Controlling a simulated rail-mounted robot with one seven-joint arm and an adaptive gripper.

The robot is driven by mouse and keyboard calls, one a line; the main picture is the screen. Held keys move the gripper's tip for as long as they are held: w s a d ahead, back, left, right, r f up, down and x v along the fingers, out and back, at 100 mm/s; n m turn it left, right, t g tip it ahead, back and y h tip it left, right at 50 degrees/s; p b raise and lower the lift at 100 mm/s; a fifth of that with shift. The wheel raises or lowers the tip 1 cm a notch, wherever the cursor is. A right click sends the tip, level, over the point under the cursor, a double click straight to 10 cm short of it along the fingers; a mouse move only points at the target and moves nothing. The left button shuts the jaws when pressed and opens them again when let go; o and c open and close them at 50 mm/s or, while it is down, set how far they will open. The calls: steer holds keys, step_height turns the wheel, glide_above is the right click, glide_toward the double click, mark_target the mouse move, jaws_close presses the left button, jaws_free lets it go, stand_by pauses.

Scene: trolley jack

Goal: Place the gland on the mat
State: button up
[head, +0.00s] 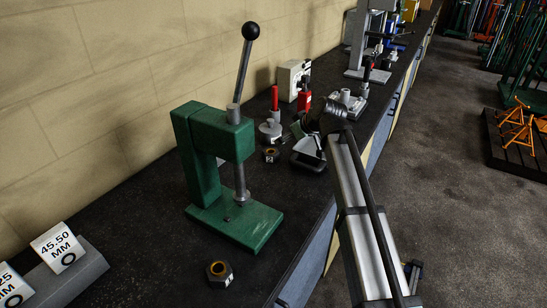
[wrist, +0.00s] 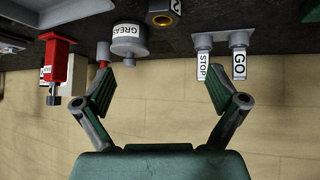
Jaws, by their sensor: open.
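A dark hex gland nut with a brass-coloured bore and a white label "2" (head: 270,155) sits on the dark bench behind the green press. It also shows at the top edge of the wrist view (wrist: 162,14), partly cut off. A similar hex nut (head: 219,275) lies in front of the press, near the bench's front edge. My gripper (wrist: 158,82) is open, with nothing between its fingers; the gland lies beyond its fingertips, apart from them. In the head view my arm hides part of the bench. I cannot make out the mat for certain.
The green press (head: 230,180) with its lever stands close by. A grease tin (wrist: 129,42), STOP and GO gauges (wrist: 221,62) and a red tool (wrist: 58,62) are near my gripper. A size-label block (head: 65,265) is at the left. Bench between block and press is clear.

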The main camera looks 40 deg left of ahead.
steer(key=m, duration=0.1)
steer(key=p, duration=0.4)
glide_toward(269, 149)
steer(key=x, duration=0.4)
steer(key=shift+w+a+f, duration=0.1)
steer(key=shift+a+f, duration=0.1)
steer(key=shift+a, duration=0.05)
steer(key=shift+a+f, duration=0.2)
steer(key=shift+f, duration=0.2)
steer(key=p+x, duration=0.3)
steer(key=x, duration=0.2)
steer(key=shift+r, duration=0.1)
steer(key=shift+a, duration=0.1)
steer(key=c, duration=1.6)
jaws_close()
